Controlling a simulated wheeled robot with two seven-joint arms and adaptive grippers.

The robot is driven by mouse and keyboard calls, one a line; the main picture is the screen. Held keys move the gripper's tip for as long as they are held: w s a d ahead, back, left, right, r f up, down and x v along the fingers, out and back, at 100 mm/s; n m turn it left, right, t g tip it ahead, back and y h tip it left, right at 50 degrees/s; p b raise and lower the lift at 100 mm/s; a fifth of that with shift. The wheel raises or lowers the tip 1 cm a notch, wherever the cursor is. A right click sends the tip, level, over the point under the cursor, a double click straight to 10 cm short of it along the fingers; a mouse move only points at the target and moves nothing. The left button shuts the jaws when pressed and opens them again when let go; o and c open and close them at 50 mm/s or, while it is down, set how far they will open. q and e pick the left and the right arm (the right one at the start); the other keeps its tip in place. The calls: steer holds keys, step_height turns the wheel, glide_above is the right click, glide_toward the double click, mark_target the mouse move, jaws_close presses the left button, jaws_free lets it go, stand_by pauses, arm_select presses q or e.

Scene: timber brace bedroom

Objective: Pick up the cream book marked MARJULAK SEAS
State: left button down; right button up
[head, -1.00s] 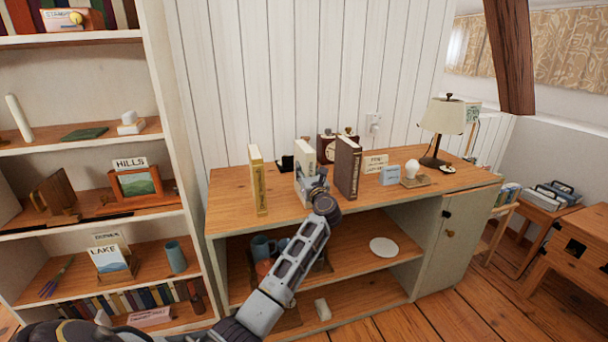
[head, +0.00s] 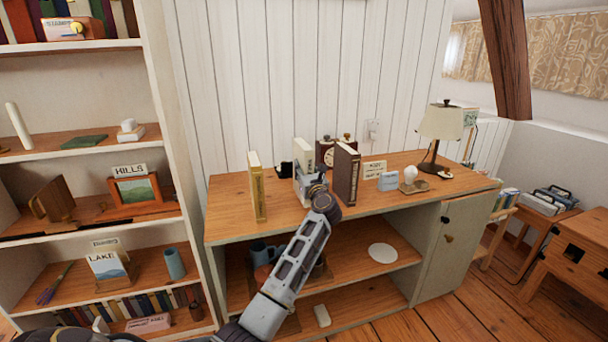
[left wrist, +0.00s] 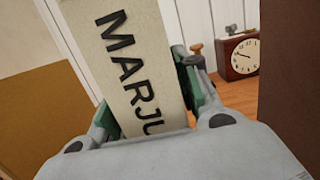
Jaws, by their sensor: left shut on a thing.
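The cream book (head: 304,158) stands upright on the wooden top of the low cabinet (head: 225,222), between a yellow book and a dark brown book. In the left wrist view the cream book (left wrist: 134,70) shows its spine with the dark letters MARJU; the rest of the title is hidden by the gripper. My left gripper (head: 308,186) is shut on the cream book, with its green-padded fingers (left wrist: 150,100) on either side of the spine. Whether the book's base touches the top is hidden. My right gripper is not in view.
The yellow book (head: 257,188) stands left, apart from the held book. The dark brown book (head: 345,175) stands close on the right. A clock (left wrist: 238,54) is behind. Small cards, a bulb (head: 410,174) and a lamp (head: 440,125) are farther right. A bookshelf (head: 165,150) stands left.

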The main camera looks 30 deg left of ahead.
arm_select(q)
step_height(320, 180, up, 7)
steer(key=shift+f+p, duration=0.1)
steer(key=shift+p, duration=0.65)
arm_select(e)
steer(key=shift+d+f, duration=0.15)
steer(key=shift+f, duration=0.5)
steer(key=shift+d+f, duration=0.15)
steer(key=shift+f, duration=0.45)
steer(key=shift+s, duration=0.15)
